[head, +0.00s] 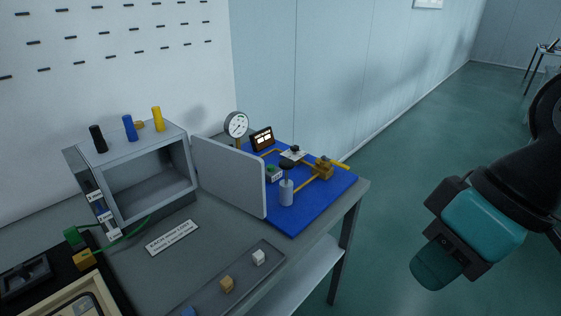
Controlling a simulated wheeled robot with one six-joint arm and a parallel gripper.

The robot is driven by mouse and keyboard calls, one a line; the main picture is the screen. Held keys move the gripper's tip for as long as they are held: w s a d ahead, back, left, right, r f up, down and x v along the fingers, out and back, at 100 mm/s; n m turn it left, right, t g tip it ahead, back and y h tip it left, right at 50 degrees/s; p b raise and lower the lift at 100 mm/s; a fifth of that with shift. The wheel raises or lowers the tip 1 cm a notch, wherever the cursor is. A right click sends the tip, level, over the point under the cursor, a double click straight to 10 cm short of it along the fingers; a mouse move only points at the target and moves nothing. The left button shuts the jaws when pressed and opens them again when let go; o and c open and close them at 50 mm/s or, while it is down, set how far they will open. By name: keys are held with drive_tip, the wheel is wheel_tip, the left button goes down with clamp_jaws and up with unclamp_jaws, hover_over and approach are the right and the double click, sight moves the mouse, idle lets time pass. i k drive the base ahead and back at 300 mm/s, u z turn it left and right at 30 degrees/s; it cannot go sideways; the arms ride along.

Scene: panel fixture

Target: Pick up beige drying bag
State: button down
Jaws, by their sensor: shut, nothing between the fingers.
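A small beige block-like piece, which I take to be the beige drying bag (226,285), lies in a shallow dark grey tray (243,272) at the table's front edge. A white piece (258,257) lies in the same tray to its right, and a blue piece (188,311) to its left is cut by the lower picture edge. My gripper (434,268) hangs at the right, over the floor beyond the table. It is shut and empty, well apart from the tray.
A grey open-fronted box (150,180) with coloured knobs stands at the back left. A grey upright panel (230,175) stands beside a blue board (315,205) with a gauge and fittings. A printed label (172,238) lies behind the tray.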

sight(227, 284)
drive_tip(key=z, duration=1.15)
drive_tip(key=i, duration=3.5)
drive_tip(key=u, duration=4.35)
drive_tip(key=i, duration=0.5)
drive_tip(key=z, duration=0.05)
